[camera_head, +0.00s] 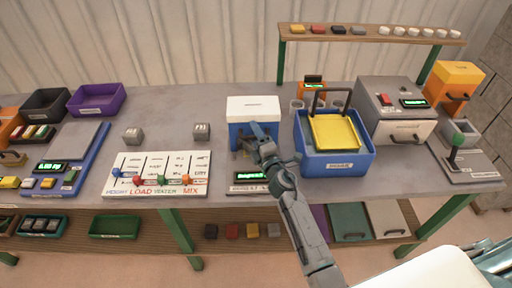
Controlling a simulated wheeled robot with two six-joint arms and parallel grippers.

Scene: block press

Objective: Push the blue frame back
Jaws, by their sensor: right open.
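The blue frame (236,130) stands on the grey table near the middle, under a white box-shaped top (253,107). My right gripper (248,143) is at the front of the blue frame, its arm reaching in from the lower right. It is open, and nothing shows held between its fingers. The gripper covers part of the frame's front, so I cannot tell whether it touches the frame. A small green display (250,175) sits on the base just below the gripper. My left gripper is not in view.
A blue basin (338,164) with a yellow insert stands close to the right of the frame. A white panel with coloured sliders (158,174) lies to the left. A grey machine (395,107) is farther right. The table behind the frame looks clear.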

